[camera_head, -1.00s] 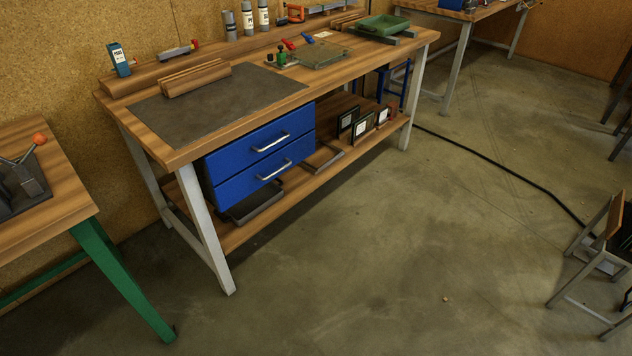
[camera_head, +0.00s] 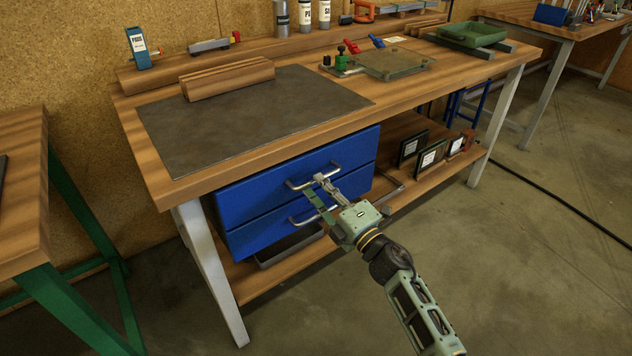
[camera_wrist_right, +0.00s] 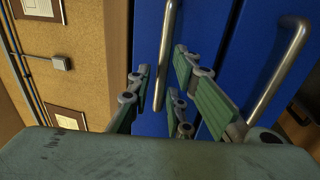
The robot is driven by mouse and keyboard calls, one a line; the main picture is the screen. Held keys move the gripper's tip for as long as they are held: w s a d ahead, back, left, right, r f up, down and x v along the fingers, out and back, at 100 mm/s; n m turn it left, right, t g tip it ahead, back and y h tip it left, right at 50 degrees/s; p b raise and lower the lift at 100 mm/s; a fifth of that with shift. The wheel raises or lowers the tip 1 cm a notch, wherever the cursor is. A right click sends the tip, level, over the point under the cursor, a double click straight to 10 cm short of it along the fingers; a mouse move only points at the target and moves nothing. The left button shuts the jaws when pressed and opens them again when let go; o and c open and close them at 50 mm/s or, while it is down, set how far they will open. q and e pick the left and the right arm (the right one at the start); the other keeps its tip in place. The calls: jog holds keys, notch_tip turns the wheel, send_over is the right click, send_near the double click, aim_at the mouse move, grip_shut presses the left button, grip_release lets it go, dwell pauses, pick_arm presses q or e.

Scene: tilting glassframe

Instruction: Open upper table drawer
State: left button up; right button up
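The blue upper drawer (camera_head: 258,190) sits under the workbench top and looks closed. Its metal handle (camera_head: 293,184) is partly hidden by my right gripper (camera_head: 316,187), which reaches in from the lower right. In the right wrist view, the upper handle (camera_wrist_right: 168,35) runs between the two green-padded fingers of my right gripper (camera_wrist_right: 162,75). The fingers are apart with a gap, one on each side of the bar; I cannot tell whether either touches it. My left gripper is not in view.
The blue lower drawer (camera_head: 262,233) is just below; its handle (camera_head: 297,220) is close to the fingers, and it also shows in the right wrist view (camera_wrist_right: 284,68). The workbench top (camera_head: 195,188) overhangs the drawers. Bare floor (camera_head: 520,270) lies to the right.

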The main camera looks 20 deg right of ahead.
jog(key=shift+x, duration=1.4)
jog(key=shift+f, duration=0.1)
grip_shut()
jog(key=shift+d, duration=0.1)
